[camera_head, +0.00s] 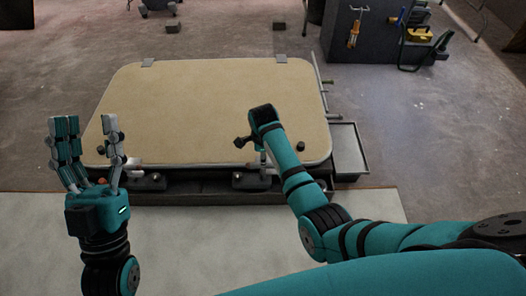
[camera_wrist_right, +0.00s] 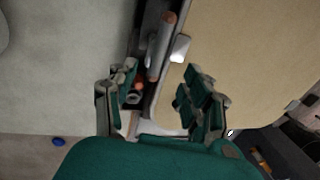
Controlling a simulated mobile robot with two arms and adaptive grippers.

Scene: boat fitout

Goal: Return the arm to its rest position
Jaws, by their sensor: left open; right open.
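My left gripper (camera_head: 88,125) stands upright at the left of the head view, teal fingers pointing up and apart, with nothing between them. It overlaps the left front corner of the tan panel in the picture. My right arm comes in from the right and reaches over the panel's front right part. Its gripper points down and is mostly hidden behind the wrist in the head view. In the right wrist view the right gripper (camera_wrist_right: 160,95) shows its fingers spread wide, with nothing clearly held. The tan panel (camera_head: 200,100) lies flat with rounded corners.
Dark fittings (camera_head: 148,182) line the panel's front edge. A grey cylinder with a copper-coloured end (camera_wrist_right: 162,45) lies beyond the right fingers. A grey tray (camera_head: 348,150) sits right of the panel. A dark cabinet with tools (camera_head: 375,40) stands behind right. Pale floor lies in front.

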